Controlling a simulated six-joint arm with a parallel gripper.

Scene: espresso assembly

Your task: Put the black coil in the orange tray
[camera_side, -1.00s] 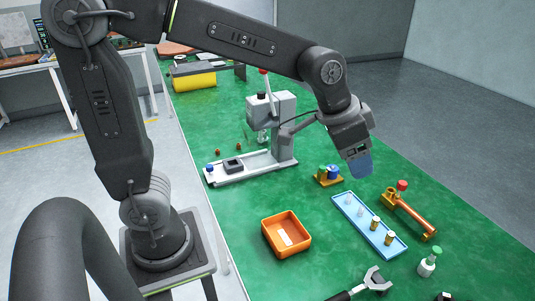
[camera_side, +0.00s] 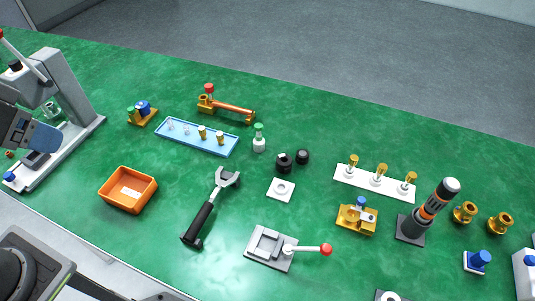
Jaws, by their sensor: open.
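The orange tray (camera_side: 128,204) lies on the green table at the lower left, with a small white label on its floor. Two small black round pieces stand near the table's middle, one (camera_side: 284,163) beside the other (camera_side: 302,156). Either could be the black coil; they are too small to tell. My gripper (camera_side: 42,140) is at the left edge, in front of the grey press and above its base, left of the orange tray and far from the black pieces. It is open, and I see nothing held in it.
The grey press (camera_side: 75,90) stands at the left. A blue tray (camera_side: 228,150) with small pieces lies behind the orange tray. A wrench (camera_side: 208,211), a white square plate (camera_side: 281,190) and a grey fixture with a red-knobbed lever (camera_side: 270,249) lie around the middle.

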